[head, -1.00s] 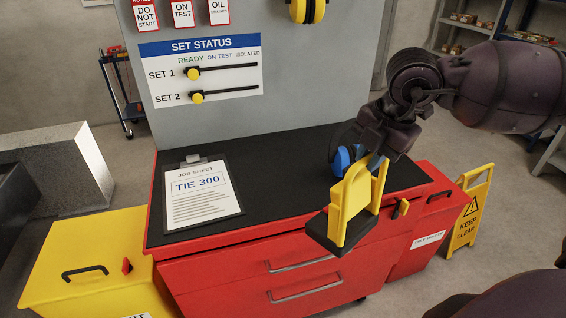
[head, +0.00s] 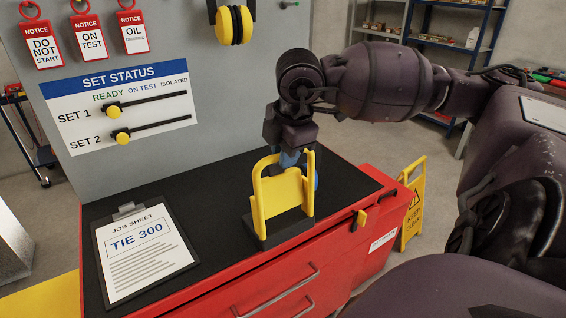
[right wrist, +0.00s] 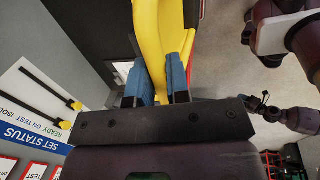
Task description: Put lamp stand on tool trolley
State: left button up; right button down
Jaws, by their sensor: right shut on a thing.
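The lamp stand (head: 284,196) is a yellow frame with a looped handle on a black base. It is upright at the front edge of the tool trolley (head: 342,162), a red cabinet with a black top. I cannot tell if its base touches the top. My right gripper (head: 289,160) is shut on the stand's upper part. In the right wrist view its blue fingers (right wrist: 160,82) flank the yellow frame (right wrist: 158,35). My left gripper is out of the head view; a small dark part of mine at the right wrist view's right may be it, unclear.
A clipboard with a job sheet (head: 138,250) lies on the trolley's left part. A status board (head: 120,105) rises behind. A yellow floor sign (head: 412,205) stands at the right. The black top between clipboard and stand is clear.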

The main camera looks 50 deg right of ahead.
jog(key=w+d+f, duration=0.1)
jog(key=w, duration=0.6)
jog(key=w+d+f+b, duration=0.1)
jog(key=w+d+f, duration=0.1)
jog(key=w, duration=0.5)
jog(key=shift+d+f, duration=0.15)
jog(key=c, duration=1.5)
grip_release()
jog(key=shift+s+f, duration=0.1)
jog(key=shift+f, duration=0.1)
jog(key=shift+c, duration=0.2)
jog(key=o, duration=0.4)
jog(key=shift+w, duration=0.25)
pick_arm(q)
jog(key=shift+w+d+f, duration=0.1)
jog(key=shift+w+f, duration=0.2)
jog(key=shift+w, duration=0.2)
pick_arm(e)
jog(key=shift+o, duration=0.2)
jog(key=shift+s+r, duration=0.1)
jog(key=shift+r, duration=0.1)
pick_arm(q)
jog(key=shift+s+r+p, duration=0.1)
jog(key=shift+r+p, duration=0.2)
pick_arm(e)
jog(key=v, duration=1.1)
jog(key=shift+r, duration=0.4)
